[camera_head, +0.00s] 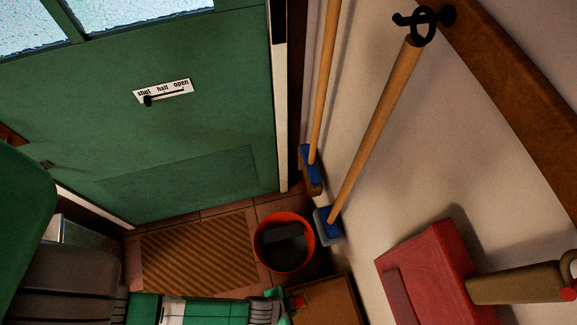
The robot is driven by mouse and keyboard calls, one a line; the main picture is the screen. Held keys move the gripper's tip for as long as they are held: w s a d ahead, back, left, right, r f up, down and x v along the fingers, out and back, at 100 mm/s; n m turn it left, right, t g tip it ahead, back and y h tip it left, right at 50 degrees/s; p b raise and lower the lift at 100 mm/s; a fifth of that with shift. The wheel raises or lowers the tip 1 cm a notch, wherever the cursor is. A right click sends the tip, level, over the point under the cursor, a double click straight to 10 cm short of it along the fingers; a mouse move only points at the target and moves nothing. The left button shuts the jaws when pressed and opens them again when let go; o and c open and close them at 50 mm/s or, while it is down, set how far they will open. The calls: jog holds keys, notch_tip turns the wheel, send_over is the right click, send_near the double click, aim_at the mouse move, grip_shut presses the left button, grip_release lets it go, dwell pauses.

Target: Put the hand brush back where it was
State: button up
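I cannot pick out the hand brush for certain. A dark, block-like shape (282,232) lies inside the round red bucket (257,252); it is too dim to name. My arm reaches in along the bottom edge from the left, in green, white and dark grey sections. Its end, my gripper (281,300), shows only in part at the bottom, below the bucket and beside a brown box (325,300). A small red patch (301,301) shows next to it. The fingers are not clear, so whether they are open or hold anything cannot be told.
Two long-handled tools with blue heads, one (312,165) and another (329,222), lean along the right wall; a black hook (424,20) is above. A red box-like thing (432,275) and olive cylinder (515,284) are lower right. A striped mat (198,255) lies before the green door (170,120).

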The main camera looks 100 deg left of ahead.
aim_at(301, 304)
jog(key=shift+w+a+f+b, duration=0.15)
jog(key=shift+w+a, duration=0.1)
jog(key=shift+w, duration=0.65)
jog(key=shift+w+a+f+b, duration=0.1)
jog(key=shift+w+a+b, duration=0.1)
jog(key=shift+w, duration=0.65)
jog(key=x, duration=0.1)
jog(key=b+x, duration=0.2)
jog(key=shift+s+d+f, duration=0.15)
jog(key=shift+s+f, duration=0.05)
jog(key=shift+f, duration=0.1)
jog(key=shift+s+f, duration=0.15)
jog(key=o, duration=1)
jog(key=shift+o, duration=0.2)
